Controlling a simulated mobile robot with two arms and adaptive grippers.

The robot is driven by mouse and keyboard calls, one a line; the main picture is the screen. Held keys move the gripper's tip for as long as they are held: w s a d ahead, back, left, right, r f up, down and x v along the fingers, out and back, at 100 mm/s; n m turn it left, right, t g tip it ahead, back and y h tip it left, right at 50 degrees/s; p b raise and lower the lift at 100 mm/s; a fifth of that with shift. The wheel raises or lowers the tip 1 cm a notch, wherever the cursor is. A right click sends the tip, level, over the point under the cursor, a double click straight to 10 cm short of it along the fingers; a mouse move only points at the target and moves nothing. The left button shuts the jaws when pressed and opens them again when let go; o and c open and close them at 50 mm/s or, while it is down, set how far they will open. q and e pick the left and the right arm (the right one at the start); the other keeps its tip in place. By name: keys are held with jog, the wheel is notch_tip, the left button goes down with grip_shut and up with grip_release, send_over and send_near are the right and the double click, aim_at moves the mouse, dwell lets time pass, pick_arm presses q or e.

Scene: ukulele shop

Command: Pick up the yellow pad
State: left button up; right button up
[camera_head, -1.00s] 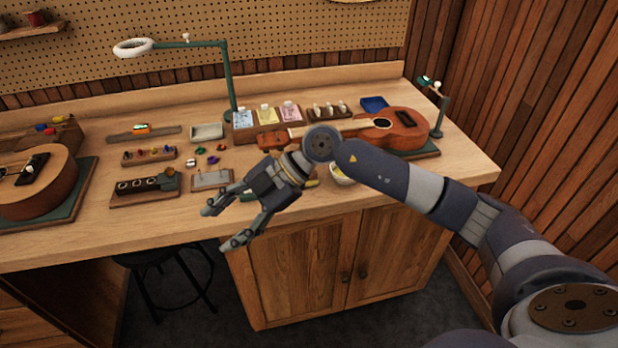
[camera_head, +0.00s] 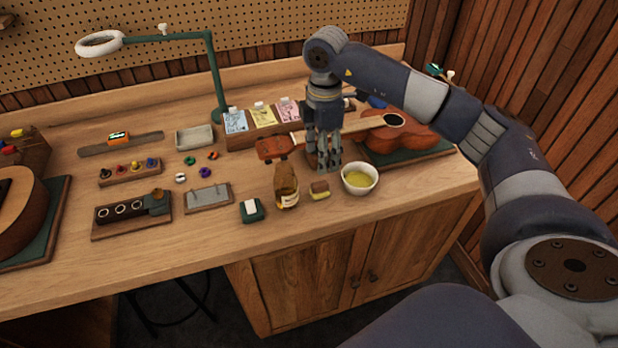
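The yellow pad (camera_head: 320,195) is a small block with a brown top and a yellow lower edge. It lies on the workbench between a brown bottle (camera_head: 287,187) and a white bowl (camera_head: 359,181) of yellowish contents. My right gripper (camera_head: 324,168) points straight down just behind the pad in the picture, apart from it as far as I can see. Its fingers look close together, and the angle hides whether there is a gap between them. It holds nothing that I can see. My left gripper is out of view.
A ukulele (camera_head: 402,137) lies on a green mat behind the bowl. A green block with a white top (camera_head: 251,210) sits left of the bottle. A ring lamp (camera_head: 100,44) stands at the back. The bench's front strip is clear.

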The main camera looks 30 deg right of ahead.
aim_at(320, 183)
jog(key=f, duration=0.2)
jog(key=s+f+p, duration=0.1)
jog(key=f, duration=0.2)
jog(key=shift+s, duration=0.1)
jog(key=f+p, duration=0.1)
jog(key=f, duration=0.1)
jog(key=a+f+p, duration=0.1)
jog(key=f, duration=0.1)
jog(key=shift+f, duration=0.1)
jog(key=shift+f+p, duration=0.3)
jog(key=shift+f, duration=0.05)
jog(key=shift+w+d+f, duration=0.1)
jog(key=shift+w+f, duration=0.05)
jog(key=shift+w, duration=0.05)
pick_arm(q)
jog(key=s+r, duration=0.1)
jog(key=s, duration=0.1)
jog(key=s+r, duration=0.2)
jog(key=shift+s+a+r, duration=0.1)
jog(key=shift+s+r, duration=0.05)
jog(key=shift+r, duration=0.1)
pick_arm(e)
jog(key=c, duration=1)
